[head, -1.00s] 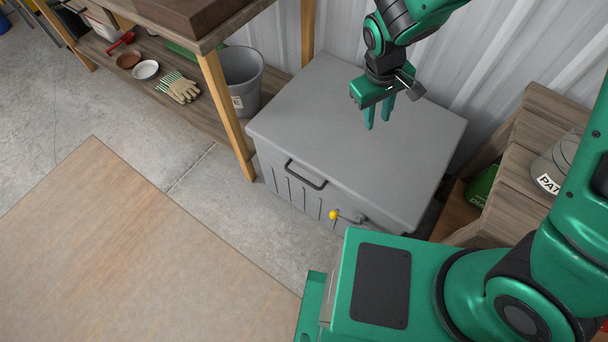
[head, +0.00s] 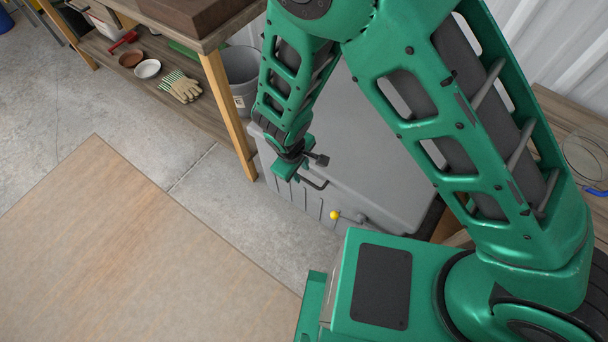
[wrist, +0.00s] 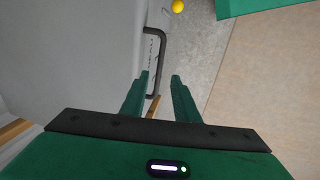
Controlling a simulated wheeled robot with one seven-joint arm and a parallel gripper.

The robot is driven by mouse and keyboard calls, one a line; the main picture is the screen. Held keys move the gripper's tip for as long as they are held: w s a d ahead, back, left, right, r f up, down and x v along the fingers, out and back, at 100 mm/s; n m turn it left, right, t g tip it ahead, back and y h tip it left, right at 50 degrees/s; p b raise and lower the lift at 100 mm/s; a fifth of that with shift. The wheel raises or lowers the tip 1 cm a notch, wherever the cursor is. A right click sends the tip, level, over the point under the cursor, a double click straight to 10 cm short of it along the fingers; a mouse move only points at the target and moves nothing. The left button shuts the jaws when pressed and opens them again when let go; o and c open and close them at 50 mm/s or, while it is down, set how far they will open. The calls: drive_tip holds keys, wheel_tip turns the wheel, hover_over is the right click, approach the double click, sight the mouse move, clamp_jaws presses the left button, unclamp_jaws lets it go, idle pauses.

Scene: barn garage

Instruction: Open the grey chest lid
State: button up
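The grey chest (head: 290,198) stands on the floor, with its lid (head: 375,165) down and partly hidden behind my arm. A dark bar handle (head: 313,183) is on its front. My gripper (head: 288,176) is at the chest's front edge, just left of the handle, and its fingers are mostly hidden in the head view. In the wrist view, my gripper (wrist: 160,76) has its two green fingers apart and empty. The handle (wrist: 160,62) shows just beyond the fingertips, nearly in line with the gap. I cannot tell if they touch.
A yellow knob (head: 335,215) sits on a lever at the chest's front and also shows in the wrist view (wrist: 179,6). A wooden bench with a leg (head: 229,118) and a grey bucket (head: 241,72) stand left.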

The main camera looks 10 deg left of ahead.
sight(304, 179)
drive_tip(key=shift+w+d+f, duration=0.1)
drive_tip(key=shift+w+f, duration=0.05)
drive_tip(key=shift+f, duration=0.75)
drive_tip(key=shift+w+d+f, duration=0.1)
drive_tip(key=shift+w+f, duration=0.1)
drive_tip(key=shift+f, duration=0.7)
drive_tip(key=shift+w+d+f, duration=0.1)
drive_tip(key=shift+w+f, duration=0.05)
drive_tip(key=shift+f, duration=0.75)
